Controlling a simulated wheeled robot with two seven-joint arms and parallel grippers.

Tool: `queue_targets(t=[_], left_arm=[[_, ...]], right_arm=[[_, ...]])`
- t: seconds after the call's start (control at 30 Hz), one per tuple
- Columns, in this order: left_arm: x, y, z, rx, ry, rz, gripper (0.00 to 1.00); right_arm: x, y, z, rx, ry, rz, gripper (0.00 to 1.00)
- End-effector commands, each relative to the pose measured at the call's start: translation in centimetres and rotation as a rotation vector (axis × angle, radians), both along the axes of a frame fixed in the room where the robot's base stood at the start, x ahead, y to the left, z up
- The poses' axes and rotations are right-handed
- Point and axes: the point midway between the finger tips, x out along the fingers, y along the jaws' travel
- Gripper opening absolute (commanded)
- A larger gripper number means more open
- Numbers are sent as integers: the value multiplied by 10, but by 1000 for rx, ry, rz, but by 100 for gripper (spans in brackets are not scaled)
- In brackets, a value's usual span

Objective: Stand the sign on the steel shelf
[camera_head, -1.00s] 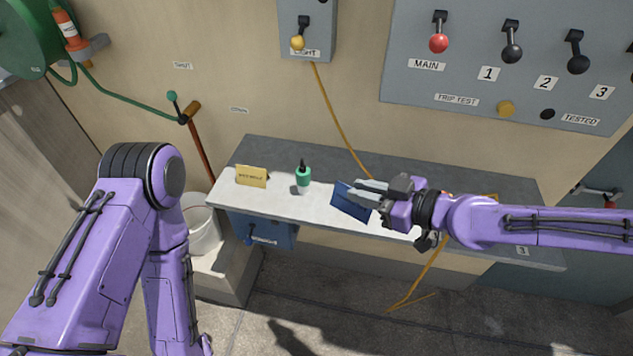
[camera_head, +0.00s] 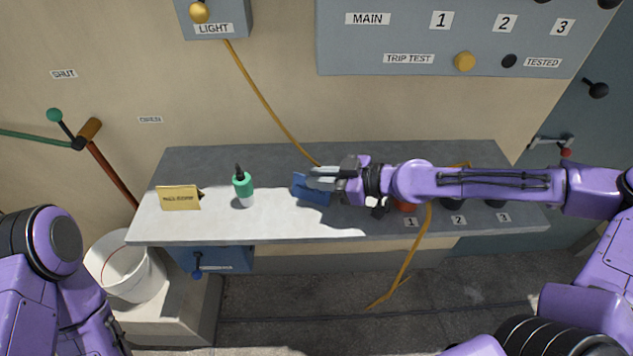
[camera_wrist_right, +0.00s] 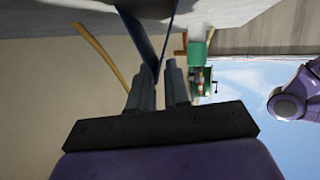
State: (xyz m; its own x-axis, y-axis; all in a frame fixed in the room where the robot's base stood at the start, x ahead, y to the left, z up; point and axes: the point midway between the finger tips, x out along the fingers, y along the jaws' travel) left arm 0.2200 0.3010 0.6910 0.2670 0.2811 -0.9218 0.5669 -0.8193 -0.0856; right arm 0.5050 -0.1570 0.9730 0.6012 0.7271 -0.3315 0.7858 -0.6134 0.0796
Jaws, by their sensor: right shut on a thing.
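My right gripper (camera_head: 318,182) is shut on a blue, thin panel-like sign (camera_head: 309,192) over the middle of the grey steel shelf (camera_head: 300,222). In the right wrist view the fingers (camera_wrist_right: 157,88) pinch the blue sign (camera_wrist_right: 150,38), which is seen nearly edge-on, close to the shelf's surface (camera_wrist_right: 225,10). I cannot tell whether it touches the shelf. Any writing on it is not visible. My left arm shows at the lower left of the head view; its gripper is out of view.
A yellow sign (camera_head: 180,198) and a green-capped bottle (camera_head: 243,188) stand on the shelf, left of the blue sign. An orange cable (camera_head: 262,95) runs down the wall behind. A white bucket (camera_head: 125,272) is below left. Numbered labels line the shelf's right front edge.

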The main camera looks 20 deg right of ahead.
Motion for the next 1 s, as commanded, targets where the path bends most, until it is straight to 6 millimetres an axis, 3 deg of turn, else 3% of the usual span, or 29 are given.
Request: queue_targets(t=[0.23,0.27,0.3,0.33,0.67,0.87,1.0], left_arm=[[0,0,-3,0,0,0,0],[0,0,-2,0,0,0,0],[0,0,-1,0,0,0,0],[0,0,-1,0,0,0,0],[0,0,4,0,0,0,0],[0,0,21,0,0,0,0],[0,0,47,0,0,0,0]], right_arm=[[-1,0,-4,-1,4,0,0],[-1,0,-3,-1,4,0,23],[-1,-1,-2,-1,4,0,36],[-1,-1,-2,-1,4,0,43],[-1,-1,3,-1,4,-2,43],[-20,-25,19,6,1,-8,43],[-37,-46,32,8,2,-9,43]])
